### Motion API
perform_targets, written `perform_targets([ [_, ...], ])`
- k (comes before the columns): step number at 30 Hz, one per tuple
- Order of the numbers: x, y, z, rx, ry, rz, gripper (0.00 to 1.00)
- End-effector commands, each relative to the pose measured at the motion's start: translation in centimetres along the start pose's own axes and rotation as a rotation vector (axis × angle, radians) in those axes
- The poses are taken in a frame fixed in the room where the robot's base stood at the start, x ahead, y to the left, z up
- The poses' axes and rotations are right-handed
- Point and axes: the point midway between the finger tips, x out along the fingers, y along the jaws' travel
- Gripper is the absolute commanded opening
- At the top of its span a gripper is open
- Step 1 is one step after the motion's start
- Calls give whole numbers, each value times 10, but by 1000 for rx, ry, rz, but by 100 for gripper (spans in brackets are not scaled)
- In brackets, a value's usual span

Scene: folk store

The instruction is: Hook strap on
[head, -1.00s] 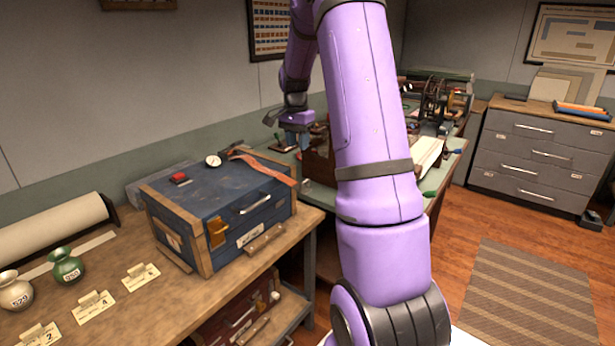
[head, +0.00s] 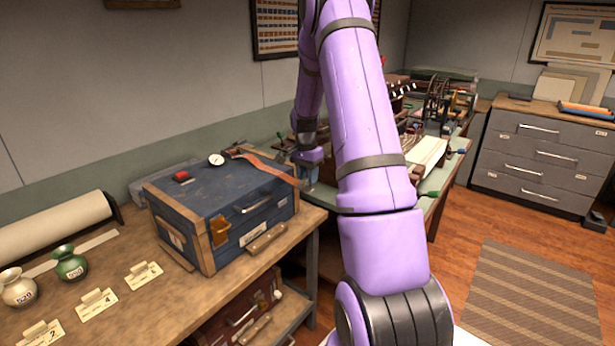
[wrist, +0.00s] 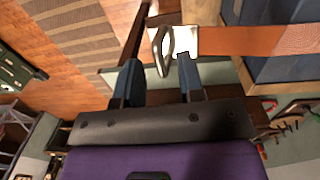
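An orange-brown strap (head: 268,168) lies across the top of a blue case (head: 220,200) and reaches over its right edge. In the wrist view the strap (wrist: 265,41) comes in from the right, over the blue case (wrist: 280,70). It ends in a pale metal fitting (wrist: 192,41) with a metal loop (wrist: 163,50). My gripper (wrist: 157,64) is open, its two blue-grey fingers apart and nothing seen held between them. The loop and fitting show just beyond the fingertips; I cannot tell whether they touch. In the head view my gripper (head: 310,174) is right of the case, near the strap's end.
A round gauge (head: 216,160) and a red button (head: 181,176) are on the case top. A green-topped bench (head: 428,180) with machinery stands behind my arm. Two small vases and numbered tags stand on the wooden table (head: 190,305).

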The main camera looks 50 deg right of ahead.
Motion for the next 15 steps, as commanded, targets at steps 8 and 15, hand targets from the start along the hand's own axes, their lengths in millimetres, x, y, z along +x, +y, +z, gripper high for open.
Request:
perform_targets([
  [8,4,0,0,0,0,0,36],
  [15,4,0,0,0,0,0,1],
])
